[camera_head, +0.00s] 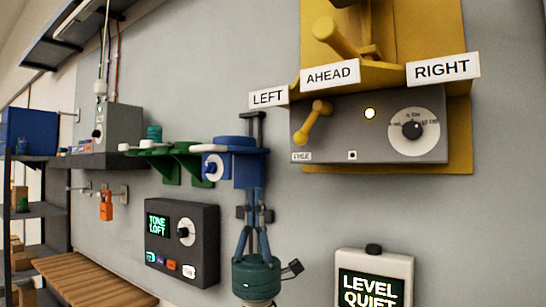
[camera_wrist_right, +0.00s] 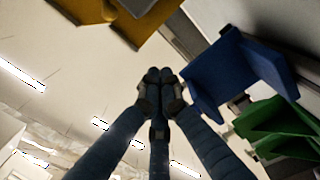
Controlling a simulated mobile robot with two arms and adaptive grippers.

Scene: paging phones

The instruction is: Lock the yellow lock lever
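The lock unit is a grey box (camera_head: 345,135) on a yellow wall plate (camera_head: 459,110). A yellow lever (camera_head: 315,120) on its left side tilts up to the right, above a small label that seems to read FREE. A larger yellow lever (camera_head: 335,38) stands above, over signs LEFT, AHEAD and RIGHT. My right gripper (camera_head: 257,192) points up, below and left of the box and apart from the lever. In the right wrist view its fingertips (camera_wrist_right: 160,76) meet with nothing seen between them. My left gripper is not in view.
A blue bracket (camera_head: 247,170) and green brackets (camera_head: 187,165) jut from the wall near my right gripper. A black TONE LOFT box (camera_head: 207,225) hangs at lower left, a LEVEL QUIET device (camera_head: 372,275) at lower right.

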